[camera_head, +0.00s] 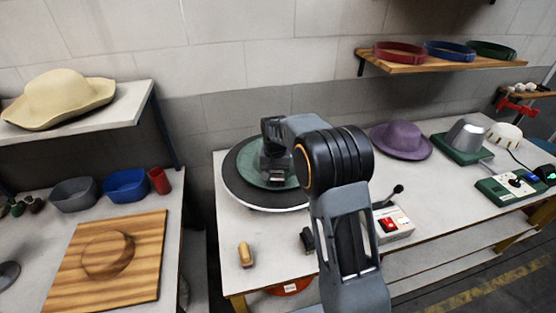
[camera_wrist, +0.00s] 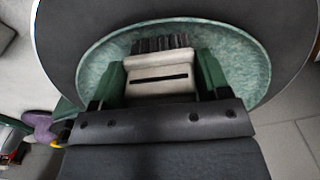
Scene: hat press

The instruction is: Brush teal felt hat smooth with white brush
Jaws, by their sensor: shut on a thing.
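The teal felt hat (camera_wrist: 240,60) sits on a dark round turntable with a white edge (camera_head: 233,193). In the head view my arm hides much of the hat (camera_head: 250,160). My gripper (camera_head: 274,172) is over the hat. In the wrist view my gripper (camera_wrist: 160,82) is shut on the white brush (camera_wrist: 160,75), with a green finger on each side of it. The brush's dark bristles (camera_wrist: 162,44) point towards the hat. I cannot tell whether they touch the felt.
A tan brush (camera_head: 245,254) and a dark brush (camera_head: 308,239) lie at the table's front edge. A control box with red button (camera_head: 392,226) stands right of my arm. A purple hat (camera_head: 400,141) and a metal hat form (camera_head: 466,136) are further right.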

